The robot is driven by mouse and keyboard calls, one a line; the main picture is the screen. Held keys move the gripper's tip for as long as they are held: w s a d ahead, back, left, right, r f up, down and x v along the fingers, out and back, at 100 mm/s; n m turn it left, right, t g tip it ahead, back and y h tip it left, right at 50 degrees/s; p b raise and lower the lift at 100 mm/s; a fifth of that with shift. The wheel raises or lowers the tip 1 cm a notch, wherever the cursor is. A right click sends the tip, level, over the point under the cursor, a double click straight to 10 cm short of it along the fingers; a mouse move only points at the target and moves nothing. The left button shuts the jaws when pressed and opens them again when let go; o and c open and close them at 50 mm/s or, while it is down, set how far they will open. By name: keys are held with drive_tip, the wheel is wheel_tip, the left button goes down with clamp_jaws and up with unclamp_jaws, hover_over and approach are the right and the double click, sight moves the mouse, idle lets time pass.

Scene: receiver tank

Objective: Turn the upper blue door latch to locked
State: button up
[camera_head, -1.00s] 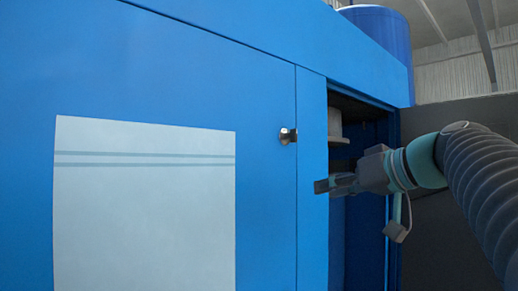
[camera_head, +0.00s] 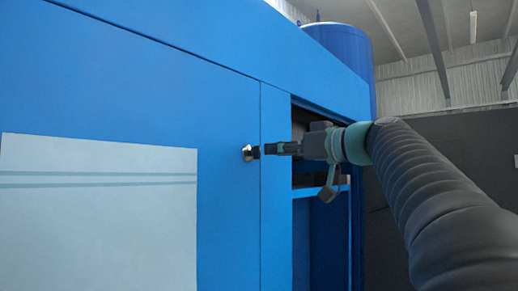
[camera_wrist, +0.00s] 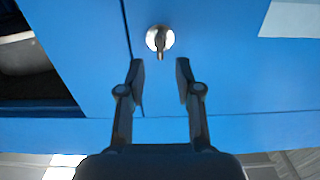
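The upper door latch is a small silver knob (camera_wrist: 160,39) with a dark turning tab, on the blue door (camera_head: 228,110). In the head view the latch (camera_head: 248,153) sits near the door's right edge, right by my fingertips. In the wrist view the tab points down toward my gripper. My gripper (camera_wrist: 158,72) is open, with its two fingers apart on either side of the line to the latch and their tips just short of it. In the head view my gripper (camera_head: 258,152) reaches in from the right, and I cannot tell whether it touches the latch.
A pale panel with two stripes (camera_head: 100,215) is on the door. An open compartment (camera_head: 318,240) lies right of the door and shows dark at left in the wrist view (camera_wrist: 35,70). A blue tank (camera_head: 340,48) stands behind the cabinet top.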

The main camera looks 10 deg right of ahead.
sight(260, 151)
drive_tip(key=p+x, duration=0.1)
drive_tip(key=x, duration=0.4)
drive_tip(key=shift+w+a, duration=0.2)
drive_tip(key=shift+w, duration=0.1)
clamp_jaws()
